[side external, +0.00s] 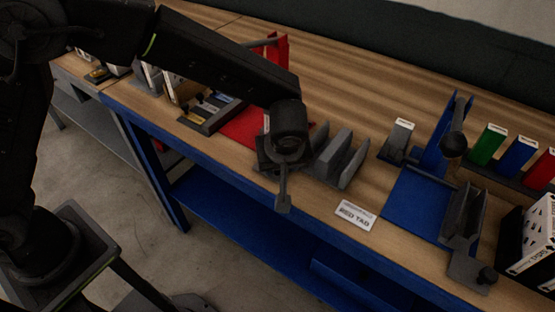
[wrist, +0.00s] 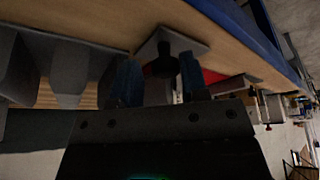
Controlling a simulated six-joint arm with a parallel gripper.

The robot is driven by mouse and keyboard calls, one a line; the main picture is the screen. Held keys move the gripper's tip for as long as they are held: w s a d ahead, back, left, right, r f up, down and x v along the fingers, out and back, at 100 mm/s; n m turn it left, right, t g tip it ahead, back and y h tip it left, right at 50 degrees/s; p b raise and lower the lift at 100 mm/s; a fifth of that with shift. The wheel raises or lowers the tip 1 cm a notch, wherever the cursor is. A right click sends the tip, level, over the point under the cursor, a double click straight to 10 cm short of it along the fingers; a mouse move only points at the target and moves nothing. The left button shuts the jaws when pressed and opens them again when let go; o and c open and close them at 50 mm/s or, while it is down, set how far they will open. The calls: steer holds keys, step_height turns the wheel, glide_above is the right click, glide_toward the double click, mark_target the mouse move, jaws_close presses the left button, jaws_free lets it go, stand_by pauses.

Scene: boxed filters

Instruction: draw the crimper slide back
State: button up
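My gripper (side external: 283,195) is low at the front edge of the bench, beside the grey crimper (side external: 345,160) of the red station. In the wrist view, a black knob (wrist: 165,62) stands on a grey slide plate (wrist: 182,40). The two blue-grey fingers of my gripper (wrist: 161,80) are on either side of the knob, with a small gap visible. The fingers look open; I cannot tell whether one touches the knob.
A red mat (side external: 243,128) and red stand (side external: 283,50) are behind my arm. A "RED TAG" card (side external: 356,215) lies right of the crimper.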

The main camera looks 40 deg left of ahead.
steer(key=shift+o, duration=1.1)
steer(key=shift+a, duration=0.1)
steer(key=v, duration=1.4)
steer(key=s+a+r+m+h, duration=0.1)
steer(key=s+a+r+m, duration=0.15)
steer(key=a, duration=0.35)
steer(key=s+a+r+m+t+h, duration=0.1)
steer(key=s+a+r+m, duration=0.1)
steer(key=s+a, duration=0.35)
steer(key=s+a+r+m+h, duration=0.1)
steer(key=s+a+r+m, duration=0.1)
steer(key=a, duration=0.6)
steer(key=s+a+f+m+t, duration=0.1)
steer(key=s+a+f+m, duration=0.1)
steer(key=s, duration=0.4)
steer(key=shift+a+f, duration=0.2)
steer(key=shift+a, duration=0.4)
steer(key=shift+m, duration=0.25)
